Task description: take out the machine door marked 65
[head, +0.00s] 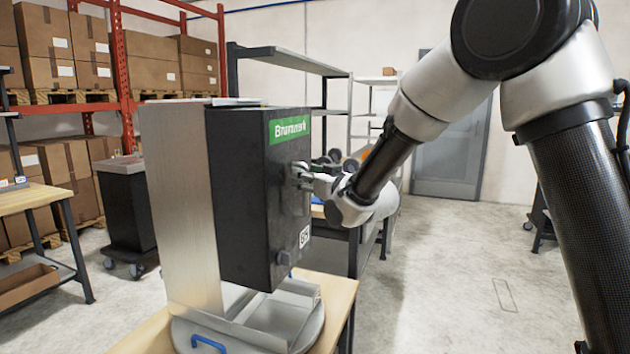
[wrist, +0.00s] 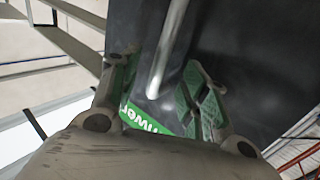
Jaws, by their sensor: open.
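The machine (head: 185,190) is a tall silver cabinet with a thick black door (head: 245,200) on its front. The door carries a green label (head: 290,128) and a small white tag (head: 304,237), whose number is too small to read surely. My gripper (head: 303,178) is at the door's front face, below the label. In the wrist view, a grey bar handle (wrist: 168,50) stands out from the black door between my gripper's open fingers (wrist: 162,78). I cannot tell whether either finger touches it. In the head view my gripper hides most of the handle.
The machine's round base with a blue handle (head: 208,343) rests on a wooden table (head: 330,290). A dark bin on wheels (head: 128,205) stands behind at left. Racks with cardboard boxes (head: 50,45) fill the back left. The floor at right (head: 480,270) is clear.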

